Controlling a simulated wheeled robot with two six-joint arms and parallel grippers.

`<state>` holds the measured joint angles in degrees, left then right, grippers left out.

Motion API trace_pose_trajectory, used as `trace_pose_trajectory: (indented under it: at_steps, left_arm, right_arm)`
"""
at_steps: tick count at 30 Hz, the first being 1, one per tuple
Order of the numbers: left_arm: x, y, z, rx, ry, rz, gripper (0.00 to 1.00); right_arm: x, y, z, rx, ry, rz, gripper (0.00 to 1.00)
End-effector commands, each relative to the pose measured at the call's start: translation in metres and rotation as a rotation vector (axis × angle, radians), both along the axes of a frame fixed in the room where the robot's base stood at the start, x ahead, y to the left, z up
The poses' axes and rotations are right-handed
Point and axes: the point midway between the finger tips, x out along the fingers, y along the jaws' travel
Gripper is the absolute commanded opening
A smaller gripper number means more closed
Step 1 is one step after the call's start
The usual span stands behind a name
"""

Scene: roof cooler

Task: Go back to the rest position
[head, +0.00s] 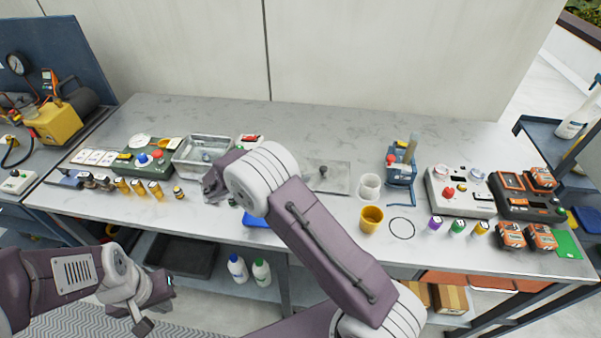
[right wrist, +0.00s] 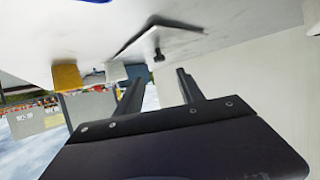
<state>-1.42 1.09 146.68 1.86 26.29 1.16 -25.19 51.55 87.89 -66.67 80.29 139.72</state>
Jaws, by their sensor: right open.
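My right arm reaches across the middle of the bench (head: 330,125) in the head view. Its wrist end, with the right gripper (head: 214,183), is above the bench beside the metal tray (head: 203,148); its fingers are mostly hidden there. In the right wrist view the right gripper (right wrist: 158,92) has its two fingers apart with nothing between them. My left gripper (head: 150,308) is low at the lower left, in front of the bench's front edge and apart from it. Its fingers are too small and turned to tell open from shut.
A yellow cup (head: 371,219), a white cup (head: 370,186) and a flat grey plate (head: 325,176) with a dark knob lie right of my right arm. Small brass fittings (head: 156,190) stand along the left front. Battery packs (head: 541,238) crowd the right end. The bench's back middle is clear.

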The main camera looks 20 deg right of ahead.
Motion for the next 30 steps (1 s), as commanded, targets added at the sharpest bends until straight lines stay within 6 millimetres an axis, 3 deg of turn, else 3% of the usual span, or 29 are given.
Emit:
trace_pose_trajectory:
  at_steps: [11,13,15,17,18,21,25,30]
  left_arm:
    - [0.000,0.000,0.002,0.000,0.000,0.000,0.00]
    - [0.000,0.000,0.005,0.000,0.000,0.000,0.00]
    - [0.000,0.000,0.008,0.000,0.000,0.000,0.00]
    - [0.000,0.000,0.012,0.000,0.000,0.000,0.00]
    - [0.000,0.000,0.014,0.000,0.000,0.000,0.00]
    - [0.000,0.000,0.019,0.000,0.000,0.000,0.00]
    - [0.000,0.000,0.022,0.000,0.000,0.000,0.00]
    - [0.000,0.000,0.024,0.000,0.000,0.000,0.00]
  right_arm:
    - [0.000,-0.007,0.003,0.002,-0.004,-0.015,0.45]
    - [0.003,-0.020,0.023,0.019,-0.045,-0.048,0.45]
    - [-0.003,-0.043,0.056,0.043,-0.098,-0.102,0.45]
    - [-0.029,-0.069,0.078,0.091,-0.114,-0.191,0.45]
    - [-0.052,-0.080,0.081,0.154,-0.093,-0.243,0.45]
    - [-0.117,-0.087,0.069,0.366,0.105,-0.266,0.45]
    - [-0.183,-0.057,0.038,0.667,0.396,-0.080,0.45]
    - [-0.230,0.002,0.004,0.914,0.638,0.390,0.45]
